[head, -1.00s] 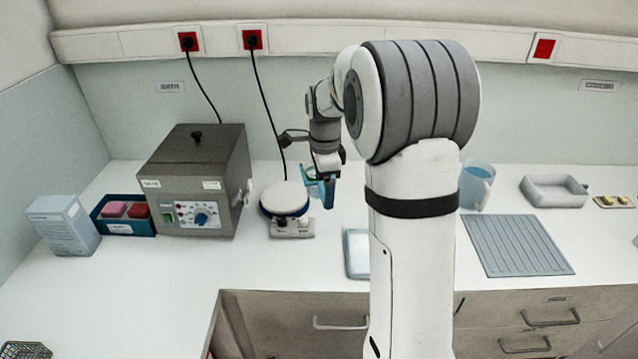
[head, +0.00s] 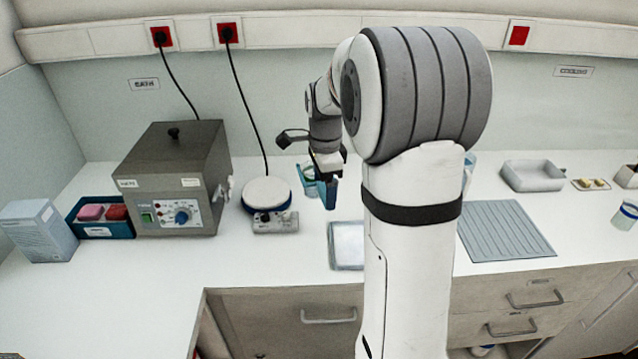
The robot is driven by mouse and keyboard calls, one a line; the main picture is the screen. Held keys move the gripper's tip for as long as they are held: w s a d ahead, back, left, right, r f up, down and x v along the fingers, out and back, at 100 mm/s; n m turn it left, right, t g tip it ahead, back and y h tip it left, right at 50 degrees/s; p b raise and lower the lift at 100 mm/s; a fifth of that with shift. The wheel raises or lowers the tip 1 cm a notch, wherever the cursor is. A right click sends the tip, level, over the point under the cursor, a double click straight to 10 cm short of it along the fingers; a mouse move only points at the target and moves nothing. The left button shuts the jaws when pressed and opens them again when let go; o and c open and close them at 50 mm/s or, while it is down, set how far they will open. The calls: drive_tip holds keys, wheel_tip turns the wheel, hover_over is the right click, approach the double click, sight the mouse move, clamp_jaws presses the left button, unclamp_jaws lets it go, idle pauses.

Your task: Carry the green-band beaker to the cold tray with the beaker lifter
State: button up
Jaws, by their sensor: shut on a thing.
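My gripper (head: 328,178) is shut on a blue tool, apparently the beaker lifter (head: 331,194), above the bench right of the hotplate. A light-blue, glassy shape (head: 309,181) shows just left of the lifter; I cannot tell whether it is a beaker or part of the lifter. No green band can be made out. A grey open tray (head: 532,177) stands at the right, below a wall label that seems to read "cooling"; it looks empty. My arm hides part of the middle of the bench.
The round white hotplate (head: 267,191) is bare. Left of it stand a grey bath box (head: 178,180) and a dark blue bin (head: 100,230). A pale flat tray (head: 347,248) lies near the front edge, a ribbed grey mat (head: 505,232) right of my arm. A blue-banded beaker (head: 625,214) stands far right.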

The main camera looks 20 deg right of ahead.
drive_tip(key=s+d+f+b, duration=0.1)
drive_tip(key=s+d+b, duration=0.1)
drive_tip(key=s+d, duration=0.4)
drive_tip(key=shift+s, duration=0.4)
idle(0.8)
drive_tip(key=shift+f, duration=0.1)
drive_tip(key=shift+s+d+f+b, duration=0.15)
drive_tip(key=shift+s+d+b, duration=0.1)
drive_tip(key=shift+s+d, duration=0.7)
drive_tip(key=shift+s+d+f+b, duration=0.15)
drive_tip(key=shift+s+d+b, duration=0.05)
drive_tip(key=shift+s+d, duration=0.75)
drive_tip(key=shift+s, duration=0.15)
drive_tip(key=s+d, duration=0.3)
drive_tip(key=shift+s+d+f+b, duration=0.1)
drive_tip(key=shift+s+f+b, duration=0.25)
drive_tip(key=shift+s+b, duration=0.05)
drive_tip(key=shift+f, duration=0.1)
drive_tip(key=shift+f+b, duration=1.65)
drive_tip(key=shift+f, duration=0.5)
drive_tip(key=shift+f+b, duration=1.3)
drive_tip(key=shift+f, duration=0.6)
